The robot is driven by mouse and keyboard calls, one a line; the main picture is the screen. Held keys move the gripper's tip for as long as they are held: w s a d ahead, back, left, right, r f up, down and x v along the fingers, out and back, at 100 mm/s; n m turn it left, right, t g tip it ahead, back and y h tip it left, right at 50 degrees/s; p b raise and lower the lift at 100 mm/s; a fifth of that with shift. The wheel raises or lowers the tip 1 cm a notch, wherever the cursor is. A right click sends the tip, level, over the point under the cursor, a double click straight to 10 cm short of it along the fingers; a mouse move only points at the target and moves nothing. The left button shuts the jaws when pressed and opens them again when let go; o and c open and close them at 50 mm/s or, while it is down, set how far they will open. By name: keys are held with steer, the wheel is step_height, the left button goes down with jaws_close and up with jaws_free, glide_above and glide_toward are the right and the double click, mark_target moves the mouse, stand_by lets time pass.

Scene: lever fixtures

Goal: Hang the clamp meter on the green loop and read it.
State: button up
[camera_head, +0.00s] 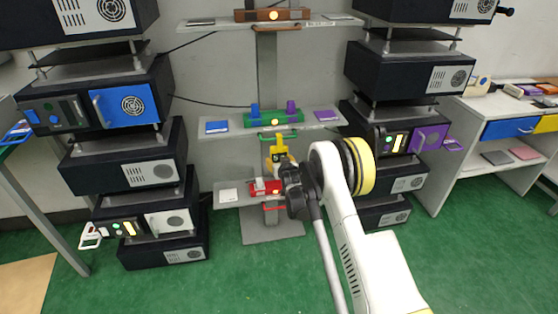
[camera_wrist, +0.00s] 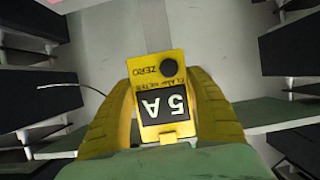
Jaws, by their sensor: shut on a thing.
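The yellow clamp meter (camera_wrist: 172,68) fills the middle of the wrist view. Its dark display reads "5 A", upside down in that picture, beside a dark round button marked ZERO. My gripper (camera_wrist: 162,95) is shut on it, with a yellow finger along each side. In the head view my gripper (camera_head: 281,163) is in front of the middle fixture, and yellow shows at its far end. The green loop (camera_head: 278,135) hangs below the green block (camera_head: 262,119), just above that yellow. I cannot tell whether the meter's jaws are around the loop.
Blue and purple parts stand on the green block on the middle shelf (camera_head: 327,116). A red block (camera_head: 262,187) sits on the shelf below, close to my gripper. Stacks of dark boxes stand on both sides. Green floor is clear in front.

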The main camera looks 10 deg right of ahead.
steer(key=o, duration=1.4)
steer(key=v, duration=1.2)
steer(key=s+r+g, duration=0.3)
steer(key=s+r, duration=1.2)
steer(key=r, duration=0.5)
steer(key=s+g, duration=0.3)
steer(key=s, duration=2.5)
steer(key=shift+r+g, duration=0.3)
steer(key=shift+s, duration=0.1)
